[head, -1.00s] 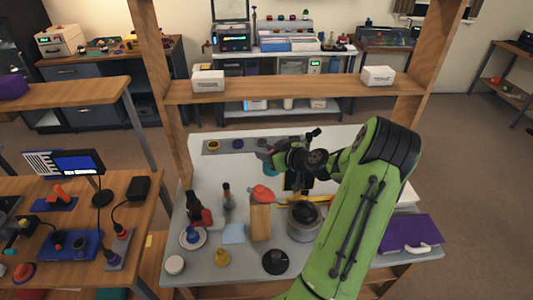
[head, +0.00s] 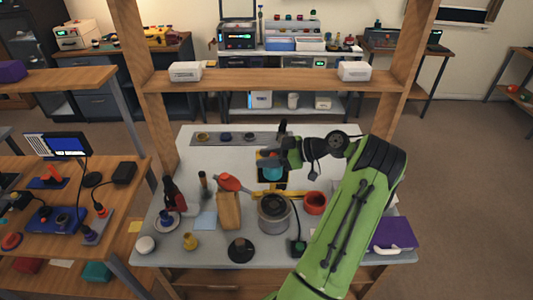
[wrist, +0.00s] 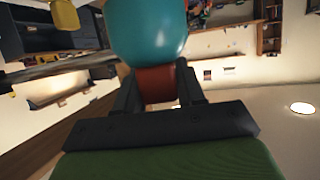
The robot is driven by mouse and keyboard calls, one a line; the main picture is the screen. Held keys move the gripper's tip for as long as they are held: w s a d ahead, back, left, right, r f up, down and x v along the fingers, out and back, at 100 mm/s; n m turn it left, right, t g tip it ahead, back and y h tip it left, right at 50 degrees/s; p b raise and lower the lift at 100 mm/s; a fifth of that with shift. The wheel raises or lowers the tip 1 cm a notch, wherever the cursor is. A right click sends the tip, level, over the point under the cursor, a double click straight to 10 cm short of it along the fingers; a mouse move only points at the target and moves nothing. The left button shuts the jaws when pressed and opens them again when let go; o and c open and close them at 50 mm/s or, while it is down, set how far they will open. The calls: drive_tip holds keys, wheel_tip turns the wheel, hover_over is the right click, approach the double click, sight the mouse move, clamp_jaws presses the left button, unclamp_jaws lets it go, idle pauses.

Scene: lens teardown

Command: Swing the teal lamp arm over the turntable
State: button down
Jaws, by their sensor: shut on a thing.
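The teal lamp head (head: 273,173) hangs under my gripper (head: 269,155) over the back middle of the bench. In the wrist view the teal lamp head (wrist: 148,30) is large at the top, with a red-brown part (wrist: 156,84) below it between my two fingers. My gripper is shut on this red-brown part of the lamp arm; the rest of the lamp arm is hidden. A round grey drum with a dark centre (head: 273,212), perhaps the turntable, stands in front of the lamp head. I cannot tell the lamp's height above the bench.
A red bowl (head: 315,203) and a purple case (head: 392,235) are right. A black disc (head: 241,250) is in front. A wooden shelf (head: 270,80) crosses behind.

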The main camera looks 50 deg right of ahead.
drive_tip(key=shift+s+d, duration=0.1)
drive_tip(key=shift+s, duration=0.2)
drive_tip(key=c, duration=0.8)
unclamp_jaws()
drive_tip(key=shift+s+d, duration=0.1)
drive_tip(key=shift+s, duration=0.05)
drive_tip(key=shift+o, duration=0.2)
drive_tip(key=p+v, duration=0.6)
drive_tip(key=v, duration=0.9)
drive_tip(key=shift+s+d+p, duration=0.15)
drive_tip(key=shift+d+p, duration=0.2)
drive_tip(key=shift+d, duration=0.1)
drive_tip(key=shift+r, duration=0.15)
